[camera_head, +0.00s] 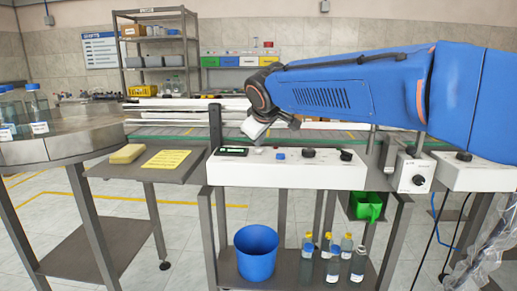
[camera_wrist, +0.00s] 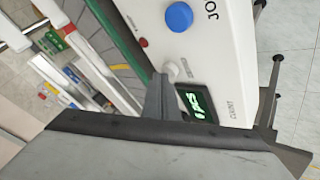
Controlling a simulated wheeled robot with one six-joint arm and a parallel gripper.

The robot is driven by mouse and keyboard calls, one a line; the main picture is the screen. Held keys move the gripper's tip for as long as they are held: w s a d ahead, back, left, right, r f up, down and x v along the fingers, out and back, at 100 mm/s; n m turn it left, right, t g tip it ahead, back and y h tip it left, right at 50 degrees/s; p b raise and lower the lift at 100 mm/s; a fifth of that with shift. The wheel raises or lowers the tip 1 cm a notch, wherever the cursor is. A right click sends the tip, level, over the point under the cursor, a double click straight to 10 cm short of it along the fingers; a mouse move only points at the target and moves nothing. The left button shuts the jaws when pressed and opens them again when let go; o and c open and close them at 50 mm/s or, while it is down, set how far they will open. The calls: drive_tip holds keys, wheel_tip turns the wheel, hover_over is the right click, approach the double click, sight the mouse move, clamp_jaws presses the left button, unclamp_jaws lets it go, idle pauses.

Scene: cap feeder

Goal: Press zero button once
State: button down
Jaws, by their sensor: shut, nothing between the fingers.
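The white control box (camera_head: 300,175) has a small display (camera_head: 233,151) at its left end, with a white button (camera_head: 258,151) just right of it and a blue button (camera_head: 280,155) further right. In the wrist view, the display (camera_wrist: 196,103) glows green and appears to read "0 PCS". The white button (camera_wrist: 172,71) lies just past the tip of my gripper (camera_wrist: 161,82), and no label for it is readable. My shut, empty gripper (camera_head: 252,131) points down from the blue arm above the left part of the box. I cannot tell whether its tip touches the white button.
The blue button (camera_wrist: 179,16) and a small red part (camera_wrist: 143,43) sit near the white button. Black knobs (camera_head: 309,153) stand further right on the box. A green conveyor (camera_head: 170,131) runs behind. A side table (camera_head: 120,172) holds a sponge and yellow card.

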sight(259, 152)
drive_tip(key=shift+f, duration=0.15)
idle(0.5)
drive_tip(key=shift+r, duration=0.85)
drive_tip(key=shift+r, duration=2.5)
drive_tip(key=shift+s, duration=0.1)
